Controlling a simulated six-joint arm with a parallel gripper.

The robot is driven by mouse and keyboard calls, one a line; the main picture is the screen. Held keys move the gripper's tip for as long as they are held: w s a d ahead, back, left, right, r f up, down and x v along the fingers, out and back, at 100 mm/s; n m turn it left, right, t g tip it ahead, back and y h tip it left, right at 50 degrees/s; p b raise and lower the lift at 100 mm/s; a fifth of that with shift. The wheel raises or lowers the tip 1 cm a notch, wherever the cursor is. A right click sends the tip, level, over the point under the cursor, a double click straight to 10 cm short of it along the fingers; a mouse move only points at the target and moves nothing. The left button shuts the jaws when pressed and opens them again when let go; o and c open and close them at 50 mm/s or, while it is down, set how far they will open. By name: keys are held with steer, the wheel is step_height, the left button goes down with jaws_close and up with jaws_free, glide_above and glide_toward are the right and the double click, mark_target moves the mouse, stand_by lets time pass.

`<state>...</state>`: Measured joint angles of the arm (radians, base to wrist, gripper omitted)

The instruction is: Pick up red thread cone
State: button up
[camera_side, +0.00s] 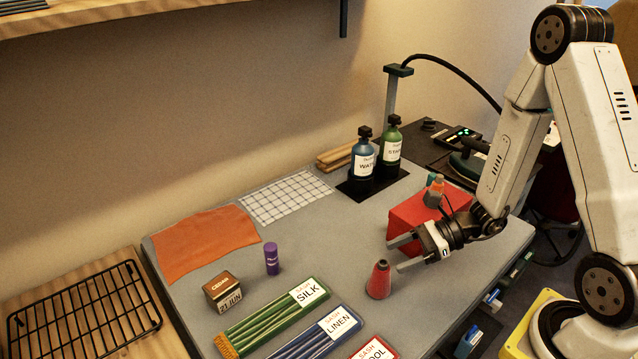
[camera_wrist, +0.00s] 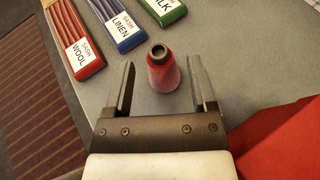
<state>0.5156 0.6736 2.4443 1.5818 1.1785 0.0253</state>
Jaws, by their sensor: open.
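The red thread cone (camera_side: 379,280) stands upright on the grey table (camera_side: 330,225), with a dark top. My gripper (camera_side: 402,256) is open and empty just above and to the right of it in the side view. In the wrist view the cone (camera_wrist: 162,70) appears between and slightly beyond the tips of my open gripper (camera_wrist: 163,80). The fingers do not appear to touch it.
A red box (camera_side: 415,215) stands behind my gripper. Silk (camera_side: 273,316), linen (camera_side: 318,340) and wool (camera_side: 376,350) sash trays lie toward the front left. A purple cylinder (camera_side: 272,259), a cedar block (camera_side: 222,291) and two bottles (camera_side: 362,158) stand farther off.

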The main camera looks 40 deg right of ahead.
mark_target(386, 262)
steer(key=shift+w+a+f, duration=0.2)
steer(key=shift+a, duration=0.15)
steer(key=shift+x, duration=2.55)
steer(key=shift+f, duration=0.1)
jaws_close()
